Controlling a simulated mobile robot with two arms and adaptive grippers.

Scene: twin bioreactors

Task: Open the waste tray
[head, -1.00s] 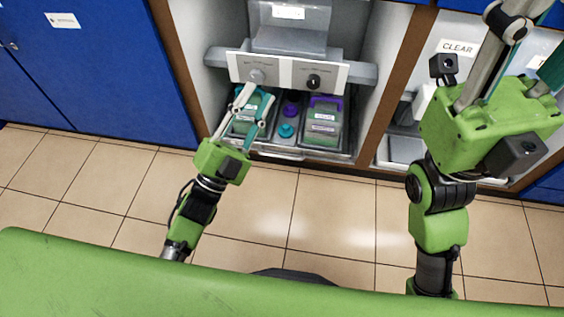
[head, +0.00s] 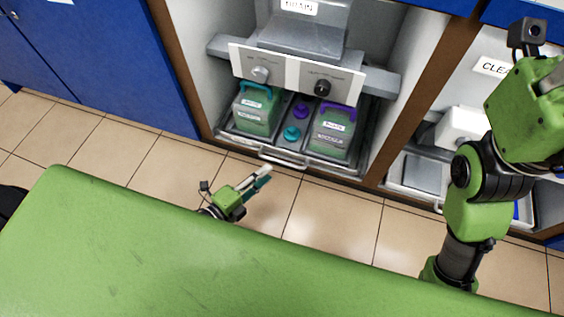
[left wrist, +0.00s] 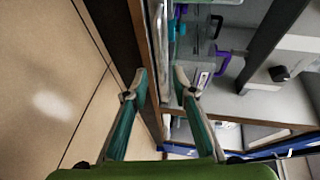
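The grey waste tray (head: 228,134) lies at the floor of the open cabinet bay, its front near the cabinet's front edge. A bar handle (head: 282,161) is on its front. In the tray stand a bottle with a teal handle (head: 252,112) and a bottle with a purple handle (head: 331,131). My left gripper (head: 264,177) is low in front of the tray, just below and left of the handle, apparently not touching it. My right gripper's fingers are out of view.
A panel with two knobs (head: 294,77) hangs above the bottles. Teal (head: 292,133) and purple (head: 301,111) caps sit between them. A brown divider (head: 417,97) separates the bay on the right. The tiled floor (head: 325,205) in front is clear.

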